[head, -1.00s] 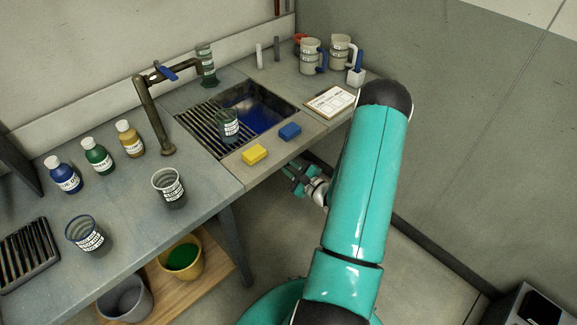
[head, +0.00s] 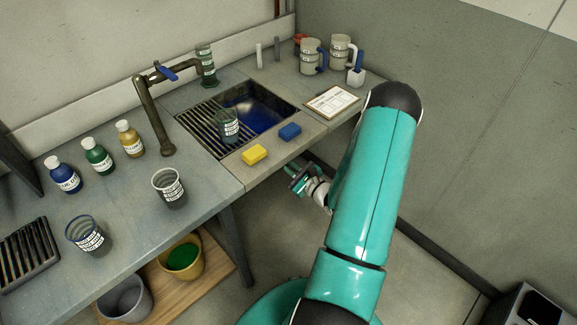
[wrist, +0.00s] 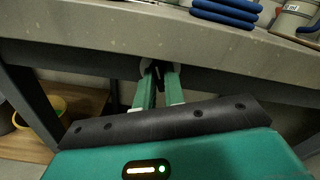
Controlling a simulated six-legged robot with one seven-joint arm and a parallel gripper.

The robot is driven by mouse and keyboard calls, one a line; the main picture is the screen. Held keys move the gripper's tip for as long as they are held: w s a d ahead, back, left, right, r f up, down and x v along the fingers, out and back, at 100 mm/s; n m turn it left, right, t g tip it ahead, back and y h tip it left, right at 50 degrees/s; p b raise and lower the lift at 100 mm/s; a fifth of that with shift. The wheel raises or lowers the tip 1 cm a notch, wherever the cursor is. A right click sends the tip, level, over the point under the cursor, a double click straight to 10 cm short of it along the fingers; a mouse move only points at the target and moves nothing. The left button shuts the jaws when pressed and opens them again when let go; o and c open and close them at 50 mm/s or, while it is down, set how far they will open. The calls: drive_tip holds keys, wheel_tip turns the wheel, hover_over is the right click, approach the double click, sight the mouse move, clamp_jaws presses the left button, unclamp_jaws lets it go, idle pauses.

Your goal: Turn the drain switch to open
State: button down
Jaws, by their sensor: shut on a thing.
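My gripper (head: 297,176) is under the front edge of the counter, below the sink basin. In the wrist view its two pale green fingers (wrist: 157,80) reach up to the counter's dark front underside and are shut on a small dark part, the drain switch (wrist: 157,70). Pale round shapes show beside the fingertips. The fingers hide most of the switch, so its angle cannot be told. The sink basin (head: 278,113) holds dark blue liquid. In the head view the switch is hidden under the counter edge.
A beaker (head: 227,126) stands on the slatted rack. The floor in front is clear.

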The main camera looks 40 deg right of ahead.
drive_tip(key=m, duration=1.3)
drive_tip(key=shift+s, duration=0.1)
drive_tip(key=shift+f+m, duration=0.1)
drive_tip(key=shift+m, duration=0.3)
drive_tip(key=c, duration=1.8)
unclamp_jaws()
drive_tip(key=shift+o, duration=0.2)
drive_tip(key=s, duration=1.3)
drive_tip(key=shift+s+d, duration=0.2)
drive_tip(key=shift+s, duration=0.15)
